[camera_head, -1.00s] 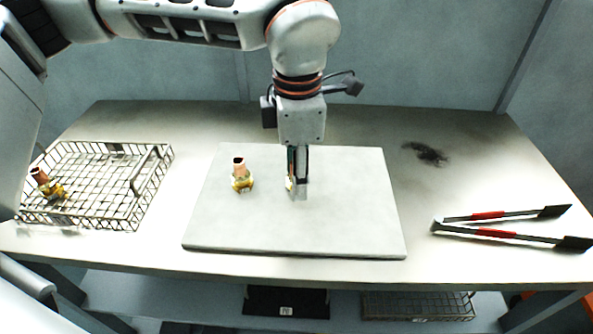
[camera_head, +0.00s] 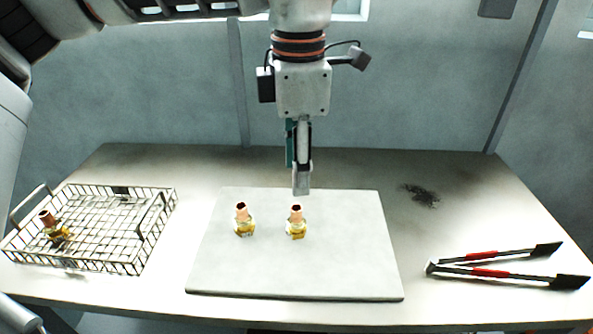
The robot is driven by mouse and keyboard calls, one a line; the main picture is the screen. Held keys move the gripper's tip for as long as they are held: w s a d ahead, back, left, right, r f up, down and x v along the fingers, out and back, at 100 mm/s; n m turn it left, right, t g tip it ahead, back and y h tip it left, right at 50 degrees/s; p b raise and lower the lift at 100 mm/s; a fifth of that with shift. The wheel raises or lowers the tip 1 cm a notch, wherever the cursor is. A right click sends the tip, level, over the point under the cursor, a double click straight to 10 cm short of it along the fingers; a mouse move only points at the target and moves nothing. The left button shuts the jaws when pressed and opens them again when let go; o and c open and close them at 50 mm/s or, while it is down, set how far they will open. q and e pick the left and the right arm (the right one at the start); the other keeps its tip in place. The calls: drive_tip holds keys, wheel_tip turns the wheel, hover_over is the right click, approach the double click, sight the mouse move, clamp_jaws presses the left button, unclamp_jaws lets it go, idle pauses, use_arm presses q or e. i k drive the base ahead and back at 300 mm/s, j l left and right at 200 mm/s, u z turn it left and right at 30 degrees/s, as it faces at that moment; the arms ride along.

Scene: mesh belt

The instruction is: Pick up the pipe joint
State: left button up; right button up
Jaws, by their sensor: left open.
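Two pipe joints with copper tops and brass bases stand upright on the grey board (camera_head: 340,265): a left pipe joint (camera_head: 244,221) and a right pipe joint (camera_head: 296,223). A third pipe joint (camera_head: 54,228) sits tilted in the wire basket (camera_head: 125,266) at the left. My left gripper (camera_head: 301,188) points down just above and behind the top of the right pipe joint, with nothing seen in it. Its fingers show edge-on, one largely in front of the other. My right gripper is not in view.
Tongs with red grips (camera_head: 500,263) lie on the table at the right. A dark smudge or tuft (camera_head: 421,195) lies at the back right. The board's right and front parts are clear. A wall stands behind the table.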

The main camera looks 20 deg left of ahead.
sight(57, 232)
drive_tip(key=k, duration=1)
